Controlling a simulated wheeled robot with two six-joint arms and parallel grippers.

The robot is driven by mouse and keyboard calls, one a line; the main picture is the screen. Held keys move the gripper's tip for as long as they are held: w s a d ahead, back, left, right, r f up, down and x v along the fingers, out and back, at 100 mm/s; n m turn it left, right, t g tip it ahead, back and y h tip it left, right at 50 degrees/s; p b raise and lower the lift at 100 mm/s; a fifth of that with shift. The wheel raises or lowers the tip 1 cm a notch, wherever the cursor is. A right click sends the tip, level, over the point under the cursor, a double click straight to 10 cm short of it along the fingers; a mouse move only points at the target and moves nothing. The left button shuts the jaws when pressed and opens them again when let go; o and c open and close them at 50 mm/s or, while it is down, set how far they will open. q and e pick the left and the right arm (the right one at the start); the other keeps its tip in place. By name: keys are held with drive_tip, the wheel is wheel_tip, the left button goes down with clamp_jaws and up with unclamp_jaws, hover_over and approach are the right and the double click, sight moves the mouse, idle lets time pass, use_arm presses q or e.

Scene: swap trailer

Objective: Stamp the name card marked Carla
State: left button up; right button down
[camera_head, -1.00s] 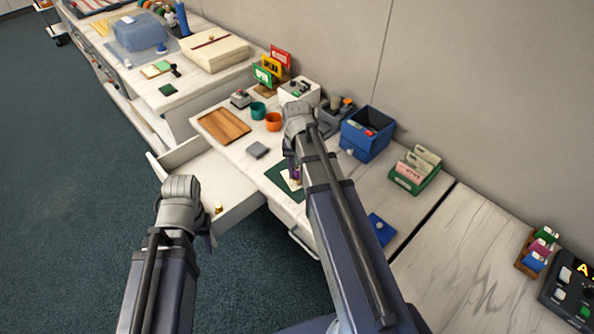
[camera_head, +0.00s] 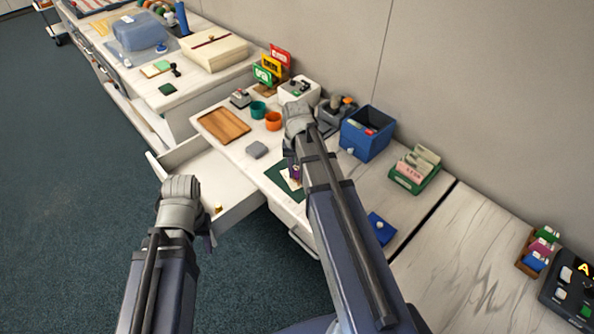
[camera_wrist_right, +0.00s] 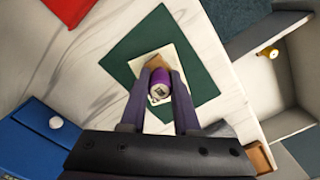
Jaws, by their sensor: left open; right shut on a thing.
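My right gripper (camera_wrist_right: 158,92) is shut on a purple stamp (camera_wrist_right: 158,80), seen end-on between the fingers in the right wrist view. The stamp is over a cream card (camera_wrist_right: 148,64) on a dark green mat (camera_wrist_right: 124,66). I cannot tell whether it touches the card, and no name is readable. In the head view the mat (camera_head: 277,174) is partly hidden by my right arm. My left gripper (camera_head: 207,236) is open and empty, near the open drawer, pointing away from the camera.
The open white drawer (camera_head: 205,174) holds a small brass piece (camera_head: 218,208). A blue box (camera_head: 366,136) and a green card holder (camera_head: 416,172) stand to the right. A blue flat item (camera_head: 381,229) lies nearer.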

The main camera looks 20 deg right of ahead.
drive_tip(key=shift+f+b, duration=0.35)
idle(1.2)
wheel_tip(320, 180, up, 7)
drive_tip(key=p, duration=0.7)
